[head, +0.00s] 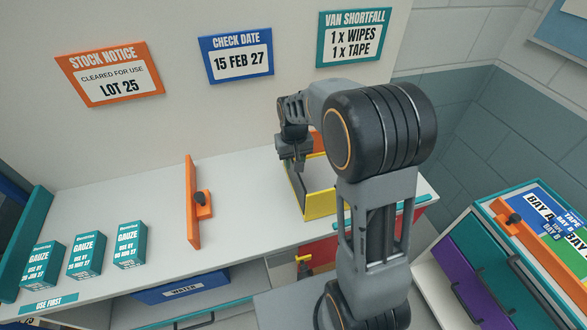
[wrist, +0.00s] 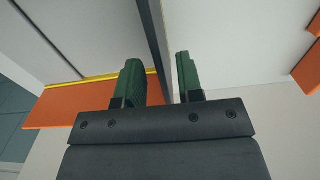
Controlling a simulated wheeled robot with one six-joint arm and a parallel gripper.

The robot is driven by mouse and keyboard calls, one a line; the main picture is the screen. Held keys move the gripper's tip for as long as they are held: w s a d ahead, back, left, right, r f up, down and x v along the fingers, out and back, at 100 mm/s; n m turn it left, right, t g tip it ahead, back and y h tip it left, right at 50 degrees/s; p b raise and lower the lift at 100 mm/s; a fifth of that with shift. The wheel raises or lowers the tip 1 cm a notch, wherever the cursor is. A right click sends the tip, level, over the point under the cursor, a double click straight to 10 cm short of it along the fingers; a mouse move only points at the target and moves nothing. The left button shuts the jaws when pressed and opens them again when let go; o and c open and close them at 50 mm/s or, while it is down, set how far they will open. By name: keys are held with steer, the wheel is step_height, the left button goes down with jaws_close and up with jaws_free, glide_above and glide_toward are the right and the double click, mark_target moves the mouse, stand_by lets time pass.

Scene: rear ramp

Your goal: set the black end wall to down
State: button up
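A yellow-edged tray (head: 322,210) stands on the white counter, right of centre in the head view. My gripper (head: 298,168) points down over its left side. In the wrist view my gripper (wrist: 162,78) is open, its two green fingers apart. A thin dark upright strip, which looks like the black end wall (wrist: 152,30), runs between the fingers. I cannot tell whether either finger touches it. My arm hides part of the tray in the head view, and the wall's lower edge is not clear.
An orange divider with a black knob (head: 192,205) stands left of the tray. Several teal gauze boxes (head: 130,245) stand farther left. Open counter lies between divider and tray. A drawer unit (head: 497,265) stands at the right. An orange panel (wrist: 60,110) shows in the wrist view.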

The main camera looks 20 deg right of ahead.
mark_target(294, 176)
steer(key=shift+f, duration=2.3)
jaws_close()
